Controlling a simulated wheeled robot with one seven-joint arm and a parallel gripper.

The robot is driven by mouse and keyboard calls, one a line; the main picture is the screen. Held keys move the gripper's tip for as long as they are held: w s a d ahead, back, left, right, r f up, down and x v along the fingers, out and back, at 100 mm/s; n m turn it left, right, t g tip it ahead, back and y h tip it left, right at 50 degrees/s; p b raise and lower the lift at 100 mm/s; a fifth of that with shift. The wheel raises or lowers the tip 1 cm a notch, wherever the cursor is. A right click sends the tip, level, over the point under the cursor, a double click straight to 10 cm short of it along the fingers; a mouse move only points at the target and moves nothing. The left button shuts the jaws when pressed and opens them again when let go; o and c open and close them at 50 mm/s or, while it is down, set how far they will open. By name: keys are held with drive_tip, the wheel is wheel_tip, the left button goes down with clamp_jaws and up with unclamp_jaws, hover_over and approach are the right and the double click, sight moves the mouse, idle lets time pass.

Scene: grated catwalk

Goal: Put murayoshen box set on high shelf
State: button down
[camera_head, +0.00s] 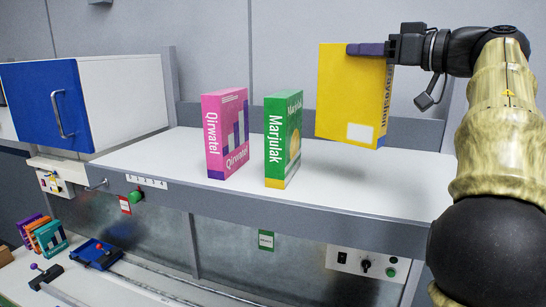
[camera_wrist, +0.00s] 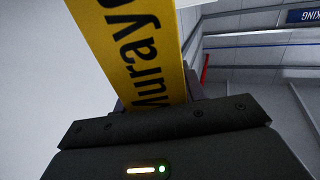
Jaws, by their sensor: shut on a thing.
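The yellow murayoshen box set (camera_head: 348,92) is held upright, slightly tilted, above the right part of the high shelf (camera_head: 360,193). A shadow lies on the shelf under it, and its lower edge looks a little above the surface. My gripper (camera_head: 366,49) is shut on its upper part, coming from the right. In the wrist view the yellow spine (camera_wrist: 140,50) with dark lettering runs up from between my gripper's jaws (camera_wrist: 155,105).
A pink Qirwatel box (camera_head: 226,133) and a green Marjulak box (camera_head: 283,138) stand on the shelf left of the held box. A blue-doored cabinet (camera_head: 90,100) is at the far left. Several small boxes (camera_head: 42,235) stand on the lower surface. Shelf space right of the green box is clear.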

sight(364, 104)
drive_tip(key=shift+s+f+b, duration=0.15)
drive_tip(key=shift+f, duration=1.35)
drive_tip(key=shift+s+f+b, duration=0.15)
drive_tip(key=shift+f, duration=1.3)
drive_tip(key=shift+a, duration=0.1)
drive_tip(key=shift+f, duration=0.1)
drive_tip(key=shift+f, duration=1.8)
drive_tip(key=shift+f, duration=0.15)
drive_tip(key=c, duration=0.8)
unclamp_jaws()
